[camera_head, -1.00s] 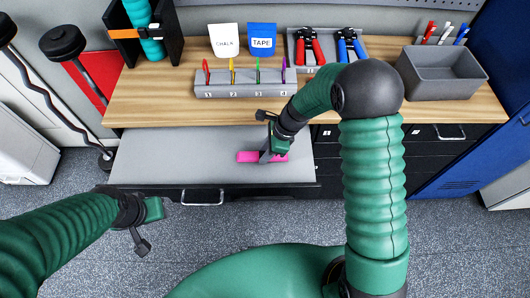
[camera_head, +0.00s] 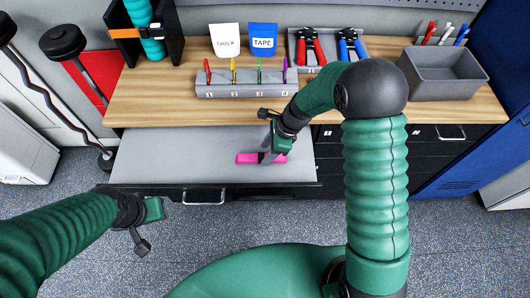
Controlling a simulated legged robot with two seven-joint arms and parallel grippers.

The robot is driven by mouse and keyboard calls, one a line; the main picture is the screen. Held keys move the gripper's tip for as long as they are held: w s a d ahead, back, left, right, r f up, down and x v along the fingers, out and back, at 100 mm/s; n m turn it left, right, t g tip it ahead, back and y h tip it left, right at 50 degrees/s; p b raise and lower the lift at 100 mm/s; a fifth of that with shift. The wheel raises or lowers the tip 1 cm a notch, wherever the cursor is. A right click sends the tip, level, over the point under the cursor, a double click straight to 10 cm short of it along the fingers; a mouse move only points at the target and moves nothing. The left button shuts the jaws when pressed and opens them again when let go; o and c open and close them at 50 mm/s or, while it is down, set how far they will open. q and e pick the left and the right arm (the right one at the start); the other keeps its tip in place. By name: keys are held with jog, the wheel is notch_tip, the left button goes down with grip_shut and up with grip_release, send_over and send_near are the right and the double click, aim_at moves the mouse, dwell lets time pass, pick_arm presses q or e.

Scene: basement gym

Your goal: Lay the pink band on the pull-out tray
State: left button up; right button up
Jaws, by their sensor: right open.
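The pink band (camera_head: 246,158) lies flat on the grey pull-out tray (camera_head: 175,152), right of the tray's middle. My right gripper (camera_head: 268,155) is open and low over the band, and its fingers hide the band's middle. I cannot tell whether the fingers touch the band. The tray is pulled out below the wooden bench top. My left gripper (camera_head: 148,228) is in front of the tray at the lower left, away from the band. Its jaws are open and empty.
On the bench top (camera_head: 150,95) stand a numbered grey rack (camera_head: 245,88) with coloured tools, a tray with red and blue pliers (camera_head: 310,45), and an empty grey bin (camera_head: 442,82). The left half of the tray is bare.

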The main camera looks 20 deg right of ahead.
jog(key=v, duration=1)
jog(key=s+d+n+t+h, duration=0.1)
jog(key=s+n+h, duration=0.3)
jog(key=s+n, duration=0.9)
jog(key=n+p, duration=0.1)
jog(key=n, duration=0.7)
jog(key=shift+s+r, duration=0.2)
jog(key=shift+s, duration=0.2)
jog(key=shift+s, duration=0.1)
jog(key=shift+a, duration=0.1)
